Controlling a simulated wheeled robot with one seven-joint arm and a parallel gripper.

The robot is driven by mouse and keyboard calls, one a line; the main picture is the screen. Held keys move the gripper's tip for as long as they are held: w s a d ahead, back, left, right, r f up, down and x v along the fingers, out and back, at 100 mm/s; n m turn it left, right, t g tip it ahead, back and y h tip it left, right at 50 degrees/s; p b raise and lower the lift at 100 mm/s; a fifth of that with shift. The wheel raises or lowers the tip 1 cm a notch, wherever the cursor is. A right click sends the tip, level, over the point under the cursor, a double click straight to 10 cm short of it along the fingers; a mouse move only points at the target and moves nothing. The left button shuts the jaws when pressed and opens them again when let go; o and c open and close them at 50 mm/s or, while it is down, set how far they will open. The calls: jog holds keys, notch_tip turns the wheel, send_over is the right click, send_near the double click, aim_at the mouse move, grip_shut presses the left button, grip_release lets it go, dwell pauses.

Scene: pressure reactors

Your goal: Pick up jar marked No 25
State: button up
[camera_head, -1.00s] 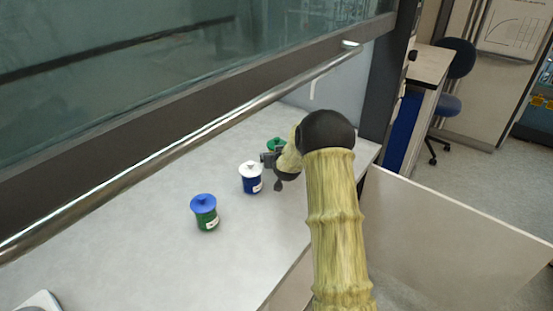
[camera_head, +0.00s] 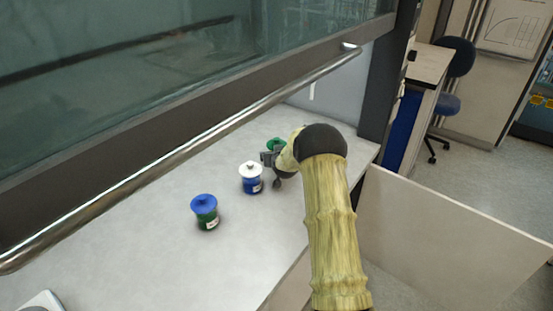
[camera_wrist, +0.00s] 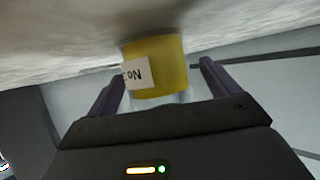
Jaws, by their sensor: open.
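In the wrist view a yellow jar (camera_wrist: 158,65) with a white label stands between the two fingers of my gripper (camera_wrist: 162,74). The label reads "NO"; any number is out of sight. The fingers are open, with gaps on both sides of the jar. In the head view my gripper (camera_head: 268,158) is at the back of the bench, in front of a green-lidded jar (camera_head: 276,143) whose body is mostly hidden. A blue jar with a white lid (camera_head: 251,178) stands just to the left of my gripper. A green jar with a blue lid (camera_head: 205,212) stands nearer the front.
The pale bench (camera_head: 140,235) is clear around the jars. A metal rail (camera_head: 190,150) and raised glass sash (camera_head: 170,50) run above its left side. A whitish panel (camera_head: 450,235) stands to the right of my arm. A chair (camera_head: 455,80) is far behind.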

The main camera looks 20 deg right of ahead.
aim_at(276, 138)
jog(key=shift+r, duration=0.1)
jog(key=c, duration=1.3)
jog(key=shift+r, duration=0.1)
notch_tip(276, 138, up, 10)
jog(key=shift+w+f+b, duration=0.1)
jog(key=shift+f+b, duration=0.1)
jog(key=shift+b, duration=0.2)
jog(key=shift+d+r, duration=0.1)
jog(key=shift+s, duration=0.2)
jog(key=shift+w, duration=0.1)
